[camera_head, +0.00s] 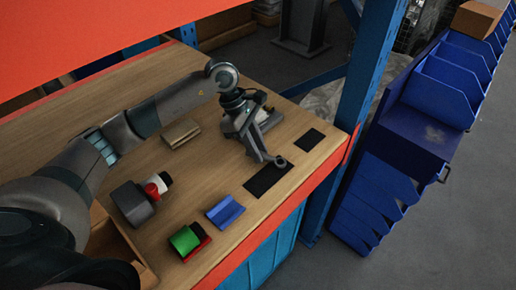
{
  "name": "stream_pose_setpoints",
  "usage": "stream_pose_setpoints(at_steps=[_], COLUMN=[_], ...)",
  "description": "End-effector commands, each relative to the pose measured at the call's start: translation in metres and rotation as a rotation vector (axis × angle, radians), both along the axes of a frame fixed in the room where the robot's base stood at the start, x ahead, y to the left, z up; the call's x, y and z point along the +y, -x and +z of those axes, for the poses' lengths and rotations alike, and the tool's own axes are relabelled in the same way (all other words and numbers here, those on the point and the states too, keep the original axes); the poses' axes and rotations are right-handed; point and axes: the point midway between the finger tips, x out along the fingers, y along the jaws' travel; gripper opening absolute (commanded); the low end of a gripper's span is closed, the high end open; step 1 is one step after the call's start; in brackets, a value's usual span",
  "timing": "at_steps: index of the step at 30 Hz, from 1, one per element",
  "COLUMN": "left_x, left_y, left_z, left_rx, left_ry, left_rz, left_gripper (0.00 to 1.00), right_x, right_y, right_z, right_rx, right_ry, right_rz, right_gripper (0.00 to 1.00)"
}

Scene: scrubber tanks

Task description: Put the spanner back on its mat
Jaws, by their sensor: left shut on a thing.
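My left gripper (263,156) reaches in from the left and points down over the right part of the wooden bench. It is shut on the spanner (281,162), a dark grey tool whose rounded end shows just right of the fingertips. The rest of the spanner is hidden by the fingers. A long black mat (266,182) lies just below the spanner in the picture, near the bench's front edge. I cannot tell whether the spanner touches it. A smaller black mat (310,139) lies further right, bare. My right gripper is not in view.
A blue block (225,211), a green roll on a red holder (186,240) and a dark grey device (133,203) with a red part stand left of the long mat. A tan block (180,133) lies behind. A blue rack post (368,75) rises at the bench's right end.

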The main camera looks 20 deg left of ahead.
Motion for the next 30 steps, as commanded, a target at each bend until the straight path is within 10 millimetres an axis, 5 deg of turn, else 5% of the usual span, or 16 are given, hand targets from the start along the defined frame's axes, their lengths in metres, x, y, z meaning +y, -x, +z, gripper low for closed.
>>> stream_pose_setpoints(at_steps=[13, 14, 17, 30], left_x=[0.0001, 0.0000, 0.0000, 0.0021], left_y=[-0.0002, -0.0002, -0.0001, -0.0006], left_z=[-0.0072, -0.0068, -0.0062, -0.0027], left_rx=[-0.001, -0.001, -0.001, -0.002], left_ry=[0.000, 0.000, 0.000, 0.000], left_rz=[0.000, 0.000, 0.000, 0.001], left_gripper=[0.00, 0.23, 0.42, 0.42], right_x=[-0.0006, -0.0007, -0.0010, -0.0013], right_y=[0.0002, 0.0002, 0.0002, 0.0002], right_z=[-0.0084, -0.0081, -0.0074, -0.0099], right_rx=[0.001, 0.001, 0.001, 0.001], right_ry=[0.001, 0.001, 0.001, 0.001], right_rz=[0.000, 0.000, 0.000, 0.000], right_gripper=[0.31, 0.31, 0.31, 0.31])
